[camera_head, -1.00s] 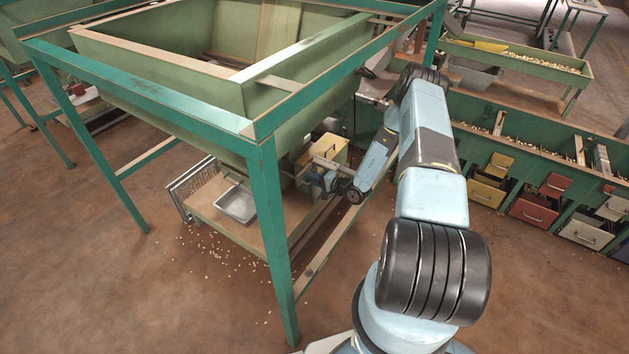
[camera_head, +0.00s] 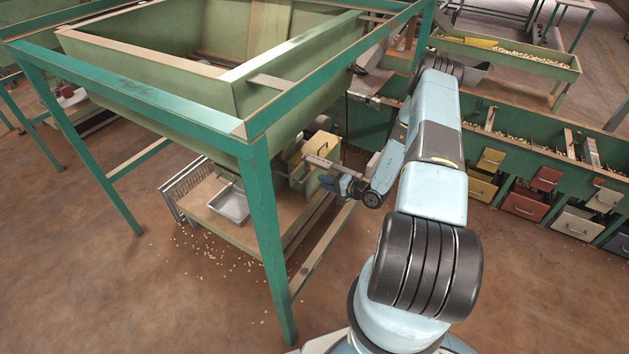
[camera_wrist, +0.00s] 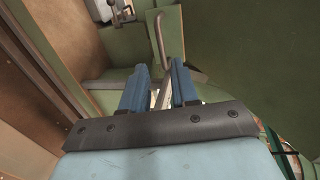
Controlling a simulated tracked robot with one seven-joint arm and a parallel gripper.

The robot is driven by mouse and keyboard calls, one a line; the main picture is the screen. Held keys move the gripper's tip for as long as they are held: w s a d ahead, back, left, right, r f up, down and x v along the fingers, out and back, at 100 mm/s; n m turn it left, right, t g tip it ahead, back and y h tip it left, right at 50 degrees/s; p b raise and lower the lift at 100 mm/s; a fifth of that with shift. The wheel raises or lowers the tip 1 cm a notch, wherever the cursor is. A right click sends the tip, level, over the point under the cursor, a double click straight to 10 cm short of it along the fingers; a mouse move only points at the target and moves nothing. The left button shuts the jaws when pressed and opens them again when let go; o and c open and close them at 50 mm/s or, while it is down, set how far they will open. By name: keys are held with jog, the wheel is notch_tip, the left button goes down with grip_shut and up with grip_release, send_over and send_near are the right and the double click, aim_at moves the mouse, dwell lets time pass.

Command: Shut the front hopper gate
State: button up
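The green hopper (camera_head: 180,115) stands in a teal frame, and its lower outlet is mostly hidden behind the frame leg. My gripper (camera_head: 328,183) is low at the hopper's right side, beside the boxes under it. In the wrist view my gripper (camera_wrist: 160,82) has its two blue fingers apart. A bent metal lever (camera_wrist: 158,38) stands beyond the fingertips and its lower end runs down toward the gap between them. I cannot tell whether the fingers touch it. The gate itself is not clearly visible, so its position cannot be told.
A wooden shelf (camera_head: 205,215) under the hopper holds a metal tray (camera_head: 230,204) and a yellowish box (camera_head: 322,146). The teal frame leg (camera_head: 268,235) stands left of my arm. Several nuts lie on the floor. A row of coloured drawers (camera_head: 527,203) stands at right.

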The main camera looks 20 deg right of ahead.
jog(key=shift+v, duration=2.05)
